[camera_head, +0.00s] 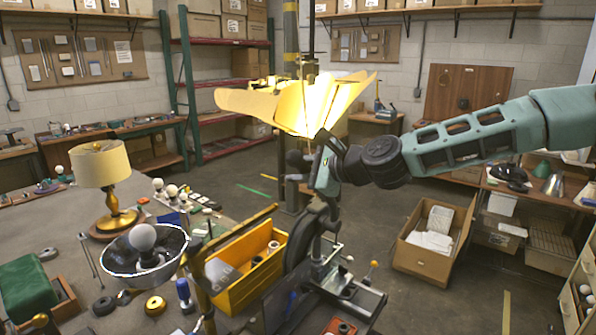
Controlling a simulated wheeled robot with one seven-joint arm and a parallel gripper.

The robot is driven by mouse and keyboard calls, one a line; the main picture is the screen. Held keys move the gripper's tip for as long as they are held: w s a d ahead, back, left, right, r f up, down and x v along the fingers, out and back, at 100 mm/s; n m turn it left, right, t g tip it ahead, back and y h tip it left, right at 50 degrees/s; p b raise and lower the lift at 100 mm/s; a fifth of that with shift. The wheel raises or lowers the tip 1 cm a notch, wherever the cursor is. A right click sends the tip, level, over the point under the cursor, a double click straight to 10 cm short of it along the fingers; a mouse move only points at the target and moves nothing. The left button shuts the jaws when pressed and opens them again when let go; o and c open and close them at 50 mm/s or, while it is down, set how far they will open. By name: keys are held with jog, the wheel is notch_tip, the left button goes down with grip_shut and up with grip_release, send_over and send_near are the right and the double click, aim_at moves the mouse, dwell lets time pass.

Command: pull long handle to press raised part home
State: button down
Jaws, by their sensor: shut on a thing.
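My gripper (323,172) is in the middle of the view, at the end of my green arm coming from the right. It is shut on what seems to be the long handle, near a dark round knob (297,158). The fingers and wrist hide most of the handle. Below stands a dark press-like tool (318,222) with a metal base (345,291) on the bench. A bright gold lamp shade or reflector (300,104) stands behind and above my gripper. I cannot make out a raised part or whether it is seated.
A yellow bin (240,302) with parts stands left of the press. A bowl with a bulb (143,252), a brass lamp (107,180) and a green cloth-like block (36,290) crowd the left bench.

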jog(key=c, duration=1.1)
grip_release()
jog(key=shift+w+d+r+t, duration=0.3)
jog(key=shift+w+d+r, duration=0.05)
jog(key=shift+w+r, duration=0.1)
jog(key=shift+c, duration=0.2)
jog(key=shift+f, duration=0.15)
jog(key=shift+s+a+f, duration=0.1)
jog(key=b+v, duration=0.5)
jog(key=v, duration=1.2)
jog(key=shift+r, duration=0.2)
jog(key=shift+s, duration=0.1)
